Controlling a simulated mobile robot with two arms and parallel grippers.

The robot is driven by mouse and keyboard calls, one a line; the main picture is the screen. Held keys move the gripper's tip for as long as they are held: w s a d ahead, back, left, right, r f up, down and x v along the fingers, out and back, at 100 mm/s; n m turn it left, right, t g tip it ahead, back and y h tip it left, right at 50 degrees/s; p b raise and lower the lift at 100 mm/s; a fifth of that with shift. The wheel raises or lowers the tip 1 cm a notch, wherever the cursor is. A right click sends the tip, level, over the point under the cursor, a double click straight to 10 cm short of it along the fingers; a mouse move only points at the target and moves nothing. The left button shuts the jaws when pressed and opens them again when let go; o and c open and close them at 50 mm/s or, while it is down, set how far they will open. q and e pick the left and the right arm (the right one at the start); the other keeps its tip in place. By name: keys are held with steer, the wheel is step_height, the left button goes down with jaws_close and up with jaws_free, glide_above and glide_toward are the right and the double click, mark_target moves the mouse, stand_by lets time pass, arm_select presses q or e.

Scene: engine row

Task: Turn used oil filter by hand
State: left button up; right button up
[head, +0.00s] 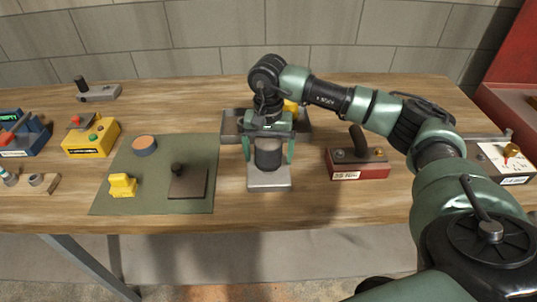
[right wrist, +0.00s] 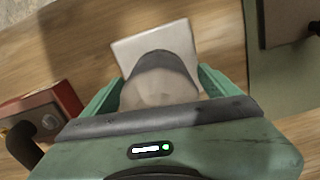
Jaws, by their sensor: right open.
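The used oil filter, a dark cylinder (head: 267,153), stands upright on a grey block (head: 268,181) near the middle of the bench. My right gripper (head: 268,158) points down over it, with one green finger on each side. In the right wrist view, the filter (right wrist: 160,84) sits between the open fingers of my right gripper (right wrist: 158,92), with gaps showing beside it. Whether either finger touches it is hard to tell. My left gripper is not in view.
A red box with a dark lever (head: 358,172) stands close on the right. A wall is behind.

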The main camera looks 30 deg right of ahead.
step_height(320, 180, up, 6)
steer(key=shift+r+b, duration=0.2)
steer(key=shift+b, duration=0.6)
step_height(320, 180, up, 3)
steer(key=p, duration=0.5)
steer(key=shift+a+r, duration=0.1)
steer(key=shift+a, duration=0.05)
steer(key=shift+p, duration=0.35)
steer(key=shift+f+p, duration=1)
steer(key=shift+f, duration=3.1)
steer(key=c, duration=1.9)
steer(key=shift+o, duration=0.2)
steer(key=shift+d+f+n+b, duration=0.2)
steer(key=shift+n+b, duration=0.7)
steer(key=shift+r+n+b, duration=0.15)
steer(key=shift+n+b, duration=0.35)
steer(key=shift+n, duration=0.2)
steer(key=shift+r, duration=0.1)
